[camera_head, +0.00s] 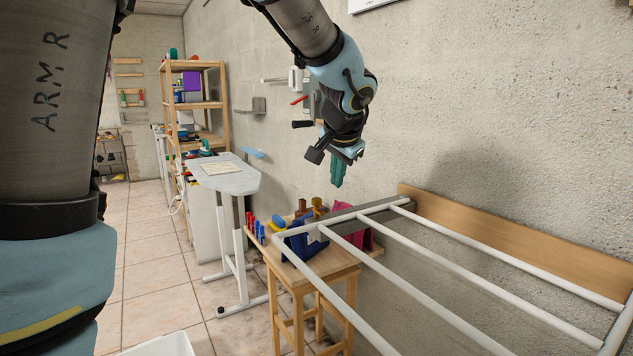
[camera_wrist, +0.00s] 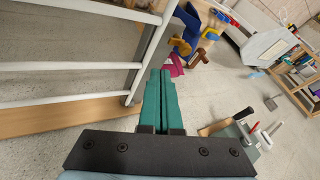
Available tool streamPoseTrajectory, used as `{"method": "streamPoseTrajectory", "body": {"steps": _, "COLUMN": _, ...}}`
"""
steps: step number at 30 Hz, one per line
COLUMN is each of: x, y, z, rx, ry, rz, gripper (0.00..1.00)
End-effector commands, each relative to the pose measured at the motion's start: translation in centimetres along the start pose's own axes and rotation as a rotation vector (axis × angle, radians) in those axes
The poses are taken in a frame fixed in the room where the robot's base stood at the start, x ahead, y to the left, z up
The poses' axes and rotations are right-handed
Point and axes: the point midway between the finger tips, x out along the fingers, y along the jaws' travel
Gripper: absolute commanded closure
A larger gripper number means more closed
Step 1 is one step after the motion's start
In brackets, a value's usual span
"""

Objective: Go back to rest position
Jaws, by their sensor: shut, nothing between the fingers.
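My gripper (camera_head: 338,174) hangs from my raised arm above the small wooden table (camera_head: 312,279), close to the wall. Its green fingers point down and are together, with nothing between them. No held object shows in either view.
A white-barred rack (camera_head: 455,272) with a wooden board fills the right side. The table carries blue, red, yellow and magenta pieces. An ironing board (camera_head: 226,178) and a wooden shelf (camera_head: 198,100) stand behind.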

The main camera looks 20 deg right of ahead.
Motion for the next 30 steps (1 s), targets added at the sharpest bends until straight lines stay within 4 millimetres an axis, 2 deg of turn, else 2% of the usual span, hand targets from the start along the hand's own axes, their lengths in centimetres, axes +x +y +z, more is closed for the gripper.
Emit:
{"method": "streamPoseTrajectory", "body": {"steps": 5, "x": 0.2, "y": -0.3, "z": 0.6, "rx": -0.010, "ry": -0.009, "rz": 0.001, "gripper": 1.00}}
{"method": "streamPoseTrajectory", "body": {"steps": 8, "x": 1.1, "y": -1.6, "z": 3.1, "rx": -0.059, "ry": -0.050, "rz": 0.009, "gripper": 1.00}}
{"method": "streamPoseTrajectory", "body": {"steps": 11, "x": 2.4, "y": -3.6, "z": 8.3, "rx": -0.162, "ry": -0.129, "rz": 0.027, "gripper": 1.00}}
{"method": "streamPoseTrajectory", "body": {"steps": 14, "x": 3.5, "y": -5.4, "z": 15.3, "rx": -0.310, "ry": -0.225, "rz": 0.052, "gripper": 1.00}}
{"method": "streamPoseTrajectory", "body": {"steps": 15, "x": 3.7, "y": -5.8, "z": 18.2, "rx": -0.377, "ry": -0.264, "rz": 0.062, "gripper": 1.00}}
{"method": "streamPoseTrajectory", "body": {"steps": 18, "x": 3.7, "y": -6.2, "z": 25.3, "rx": -0.553, "ry": -0.349, "rz": 0.086, "gripper": 1.00}}
{"method": "streamPoseTrajectory", "body": {"steps": 21, "x": 3.1, "y": -5.7, "z": 31.1, "rx": -0.716, "ry": -0.415, "rz": 0.101, "gripper": 1.00}}
{"method": "streamPoseTrajectory", "body": {"steps": 25, "x": 2.2, "y": -4.5, "z": 36.0, "rx": -0.879, "ry": -0.470, "rz": 0.112, "gripper": 1.00}}
{"method": "streamPoseTrajectory", "body": {"steps": 27, "x": 1.8, "y": -4.0, "z": 37.5, "rx": -0.936, "ry": -0.487, "rz": 0.114, "gripper": 1.00}}
{"method": "streamPoseTrajectory", "body": {"steps": 30, "x": 1.6, "y": -3.5, "z": 38.6, "rx": -0.979, "ry": -0.498, "rz": 0.116, "gripper": 1.00}}
